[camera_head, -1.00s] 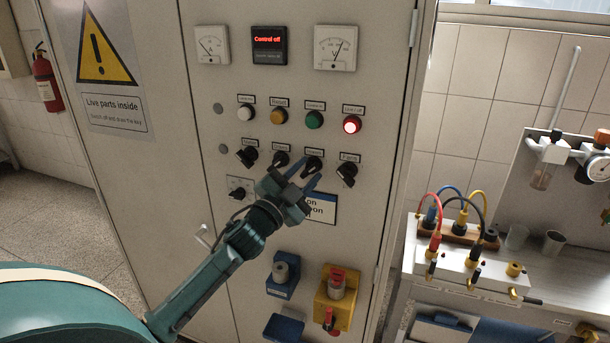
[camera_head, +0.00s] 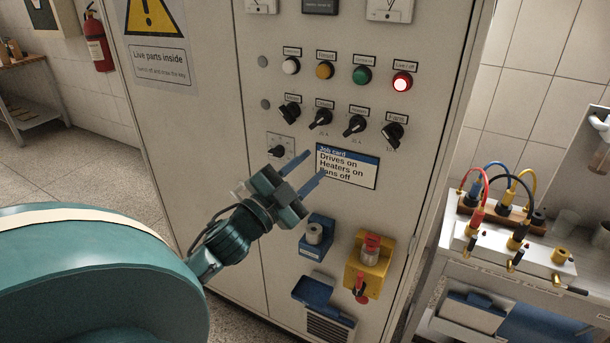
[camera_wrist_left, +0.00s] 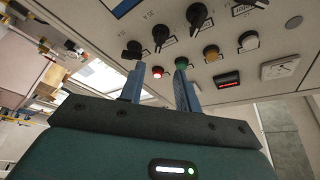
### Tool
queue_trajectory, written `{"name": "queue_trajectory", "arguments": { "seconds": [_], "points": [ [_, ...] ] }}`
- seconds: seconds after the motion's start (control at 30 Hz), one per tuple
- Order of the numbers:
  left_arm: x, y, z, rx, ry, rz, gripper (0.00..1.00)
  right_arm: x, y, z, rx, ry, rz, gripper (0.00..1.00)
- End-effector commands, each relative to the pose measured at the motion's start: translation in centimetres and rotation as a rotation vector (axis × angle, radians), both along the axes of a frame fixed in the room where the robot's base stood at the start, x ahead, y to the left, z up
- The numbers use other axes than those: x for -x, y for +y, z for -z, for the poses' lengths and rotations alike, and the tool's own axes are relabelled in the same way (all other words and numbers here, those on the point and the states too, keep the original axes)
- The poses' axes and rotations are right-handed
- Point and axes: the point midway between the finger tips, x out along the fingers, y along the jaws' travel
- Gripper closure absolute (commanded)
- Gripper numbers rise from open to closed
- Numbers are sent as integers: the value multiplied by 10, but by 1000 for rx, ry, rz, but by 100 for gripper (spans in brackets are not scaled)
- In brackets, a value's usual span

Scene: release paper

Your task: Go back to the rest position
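My left gripper (camera_head: 315,168) is open with nothing between its two blue fingers. It is in front of the grey control cabinet (camera_head: 205,130), below the row of black knobs, and its fingertips overlap the left edge of the job card (camera_head: 350,170). The card reads drives on, heaters on, fans off. The fingers also show in the left wrist view (camera_wrist_left: 161,70), pointing toward the upside-down panel, apparently clear of it. Black knobs (camera_head: 354,125) sit under several lamps. The red lamp (camera_head: 402,81) is lit. My right gripper is not in view.
A grey-topped device on a blue bracket (camera_head: 315,235) and a red-topped one on a yellow bracket (camera_head: 370,255) stick out below the card. A bench with coloured cables (camera_head: 510,205) stands at right. A fire extinguisher (camera_head: 98,42) hangs at left. Open floor shows at left.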

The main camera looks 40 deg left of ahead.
Motion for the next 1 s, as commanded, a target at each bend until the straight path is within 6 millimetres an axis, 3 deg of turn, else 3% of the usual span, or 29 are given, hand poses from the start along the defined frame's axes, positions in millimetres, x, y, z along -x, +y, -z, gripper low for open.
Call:
{"name": "queue_trajectory", "arguments": {
  "seconds": [0.7, 0.77, 0.87, 1.0],
  "points": [
    [4, -1, 7, 14, 15, 0, 67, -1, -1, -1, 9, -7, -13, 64],
    [4, -5, 22, 45, 50, 0, 67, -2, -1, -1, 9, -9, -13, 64],
    [9, -19, 68, 140, 161, 1, 67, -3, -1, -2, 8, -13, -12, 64],
    [32, -60, 159, 331, 399, 2, 67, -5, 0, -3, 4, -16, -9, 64]
  ]
}}
